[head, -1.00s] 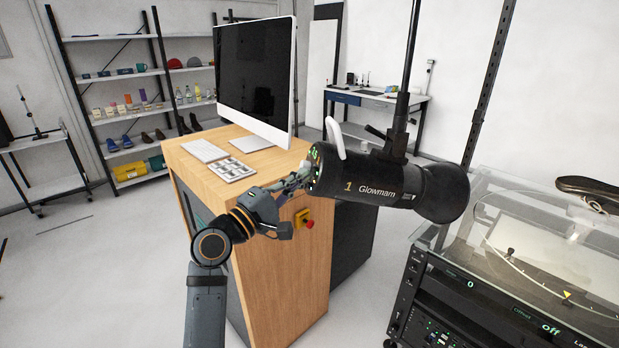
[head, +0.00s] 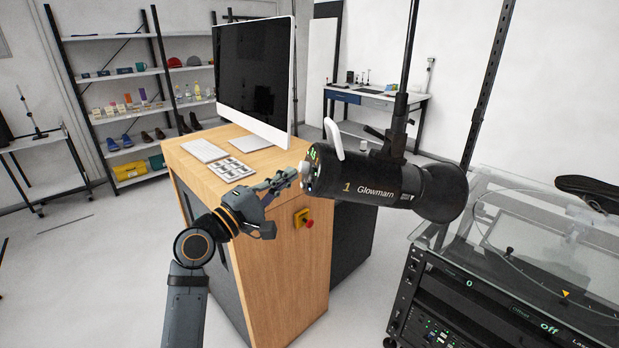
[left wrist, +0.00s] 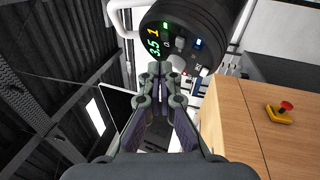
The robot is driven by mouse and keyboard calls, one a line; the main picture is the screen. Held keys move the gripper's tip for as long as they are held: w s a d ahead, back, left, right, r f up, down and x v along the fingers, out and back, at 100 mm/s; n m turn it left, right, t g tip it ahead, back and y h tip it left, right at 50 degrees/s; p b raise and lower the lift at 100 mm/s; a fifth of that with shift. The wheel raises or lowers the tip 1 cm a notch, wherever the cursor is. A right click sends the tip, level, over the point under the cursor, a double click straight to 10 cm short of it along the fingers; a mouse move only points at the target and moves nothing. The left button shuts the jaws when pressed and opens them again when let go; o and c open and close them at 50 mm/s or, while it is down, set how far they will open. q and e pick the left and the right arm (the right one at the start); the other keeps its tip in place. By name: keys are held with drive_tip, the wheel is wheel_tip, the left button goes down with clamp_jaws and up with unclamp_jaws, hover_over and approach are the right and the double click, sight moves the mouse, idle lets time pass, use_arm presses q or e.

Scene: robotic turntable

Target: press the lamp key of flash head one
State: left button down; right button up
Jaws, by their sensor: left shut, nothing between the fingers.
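Flash head one (head: 385,183), a black cylinder marked "1 Glowmarn", hangs from a dark pole at the centre right of the head view. Its rear panel, with lit green digits, keys and a dial, faces left; it fills the top of the left wrist view (left wrist: 190,40). I cannot tell for certain which key is the lamp key. My left gripper (head: 291,174) is shut and empty, its fingertips a little left of the panel. In the left wrist view the shut fingertips (left wrist: 160,68) lie over the panel's lower left part; contact cannot be told. My right gripper is not in view.
A wooden desk (head: 290,265) with a monitor (head: 254,80), a keyboard and a grey keypad stands behind my left arm. A red stop button (head: 308,223) is on its side. A glass-covered turntable rig (head: 540,250) stands at right.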

use_arm(q)
drive_tip(key=a, duration=0.1)
drive_tip(key=a+r, duration=0.1)
drive_tip(key=a, duration=0.1)
drive_tip(key=s+a, duration=0.1)
drive_tip(key=shift+s+a+r, duration=0.1)
drive_tip(key=shift+a+r, duration=0.15)
drive_tip(key=shift+a, duration=0.1)
